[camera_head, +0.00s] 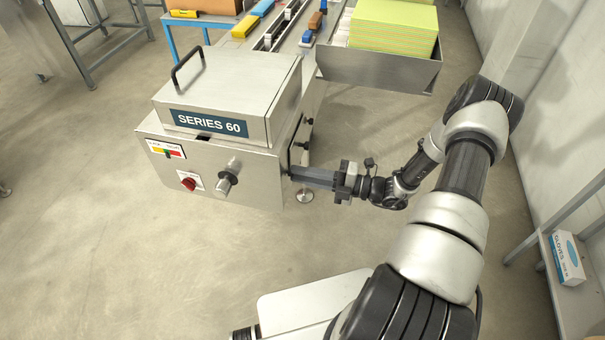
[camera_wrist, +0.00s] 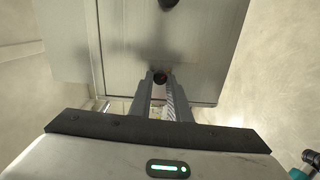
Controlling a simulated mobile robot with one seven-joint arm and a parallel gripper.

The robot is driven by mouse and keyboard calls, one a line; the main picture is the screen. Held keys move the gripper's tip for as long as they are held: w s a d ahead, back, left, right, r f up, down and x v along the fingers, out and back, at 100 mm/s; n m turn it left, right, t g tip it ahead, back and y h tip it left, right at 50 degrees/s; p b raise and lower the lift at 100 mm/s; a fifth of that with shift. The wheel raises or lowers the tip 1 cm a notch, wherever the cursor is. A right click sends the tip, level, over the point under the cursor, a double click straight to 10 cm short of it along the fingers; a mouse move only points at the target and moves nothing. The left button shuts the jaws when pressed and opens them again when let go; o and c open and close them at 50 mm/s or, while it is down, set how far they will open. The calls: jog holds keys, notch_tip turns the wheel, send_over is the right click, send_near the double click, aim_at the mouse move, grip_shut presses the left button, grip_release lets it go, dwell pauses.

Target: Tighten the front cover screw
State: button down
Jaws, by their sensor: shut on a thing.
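The steel machine labelled "SERIES 60" (camera_head: 215,165) stands left of my arm. My gripper (camera_head: 292,172) reaches its right side face near the front edge, with the fingers pointing left. In the wrist view the fingers (camera_wrist: 160,84) are closed around a small dark round screw head (camera_wrist: 160,78) with a reddish centre, close to the lower edge of the steel panel (camera_wrist: 125,60). In the head view the fingers hide this screw. How far it is screwed in cannot be told.
Dark knobs (camera_head: 310,120) sit farther back on the same side face, and one shows in the wrist view (camera_wrist: 168,3). A red knob (camera_head: 188,184) and a metal knob (camera_head: 228,179) are on the front. A steel bin (camera_head: 380,72) stands behind. Floor in front is clear.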

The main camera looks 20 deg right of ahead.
jog(key=shift+m, duration=0.5)
jog(key=c, duration=1.7)
grip_release()
jog(key=shift+o, duration=0.2)
jog(key=shift+d, duration=0.15)
jog(key=b+v, duration=0.1)
jog(key=v, duration=1.6)
jog(key=shift+s+d, duration=0.1)
